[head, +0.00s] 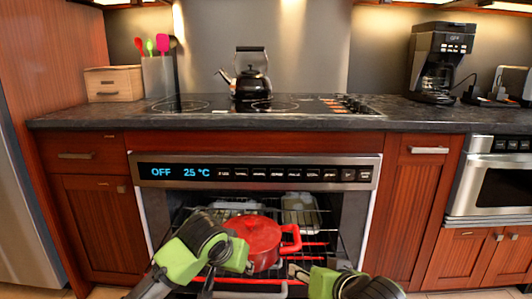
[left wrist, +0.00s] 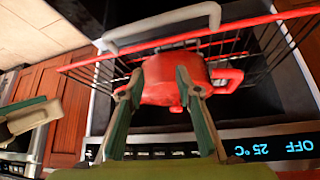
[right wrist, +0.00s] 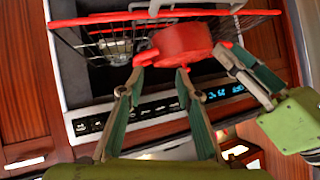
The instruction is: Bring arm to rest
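My left gripper (left wrist: 158,84) is open in the left wrist view, its two fingertips apart with the red pot (left wrist: 172,80) just beyond them. I cannot tell whether they touch it. In the head view the red pot (head: 258,240) sits on the wire rack, between my two green-and-black arms at the bottom. My right gripper (right wrist: 158,77) is also open in the right wrist view, fingers spread and nothing between them. The red pot (right wrist: 182,42) lies beyond its tips. The left gripper's fingers show at the right of that view.
The oven (head: 255,172) is open below the counter, its panel reading OFF 25 °C. Pale dishes (head: 300,212) sit deeper inside. A black kettle (head: 250,78) is on the cooktop. A coffee maker (head: 440,60) stands on the right counter.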

